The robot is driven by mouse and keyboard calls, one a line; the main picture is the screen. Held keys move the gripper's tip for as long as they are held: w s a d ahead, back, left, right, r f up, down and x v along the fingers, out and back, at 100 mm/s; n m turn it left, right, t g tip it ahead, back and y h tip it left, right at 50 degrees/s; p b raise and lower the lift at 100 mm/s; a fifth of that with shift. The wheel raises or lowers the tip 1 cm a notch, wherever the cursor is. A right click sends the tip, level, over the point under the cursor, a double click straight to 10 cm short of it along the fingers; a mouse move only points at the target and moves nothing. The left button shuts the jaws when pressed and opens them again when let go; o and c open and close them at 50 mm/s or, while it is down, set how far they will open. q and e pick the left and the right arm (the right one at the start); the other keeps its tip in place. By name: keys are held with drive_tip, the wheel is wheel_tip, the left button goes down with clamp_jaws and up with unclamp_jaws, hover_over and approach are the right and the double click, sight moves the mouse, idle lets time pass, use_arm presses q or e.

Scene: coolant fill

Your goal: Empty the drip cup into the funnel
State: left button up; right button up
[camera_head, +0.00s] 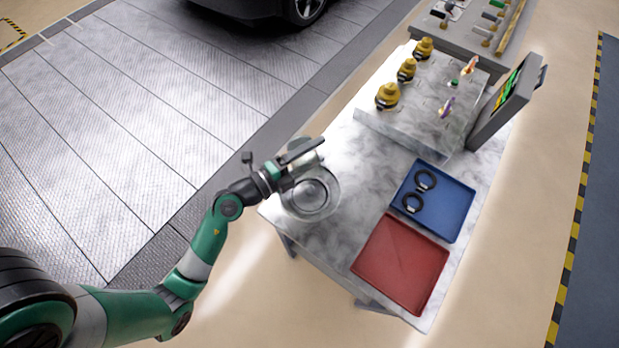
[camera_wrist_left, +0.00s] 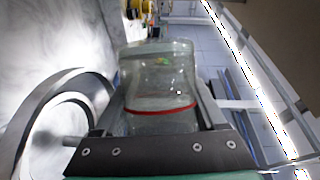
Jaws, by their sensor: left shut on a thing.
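My left gripper (camera_head: 308,154) is shut on the drip cup, a clear see-through cup (camera_wrist_left: 160,75) with a red line around it. In the head view the cup is mostly hidden by the fingers. The funnel (camera_head: 311,196), a wide round see-through bowl, is at the near left corner of the table, just below the gripper in the picture. In the left wrist view its thick grey rim (camera_wrist_left: 25,115) is to the left of the cup. I cannot tell how far the cup is tilted or whether it holds liquid. My right gripper is not in view.
A blue tray (camera_head: 455,192) with two black rings and an empty red tray (camera_head: 400,262) lie on the marbled table (camera_head: 350,165). Several yellow caps (camera_head: 388,95) stand on a raised plate farther back, near a screen (camera_head: 505,103). Floor is clear left of the table.

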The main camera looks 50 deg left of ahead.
use_arm(q)
drive_tip(key=shift+d+f+m+b, duration=0.15)
drive_tip(key=shift+f+m+b, duration=0.05)
drive_tip(key=shift+m+b, duration=0.25)
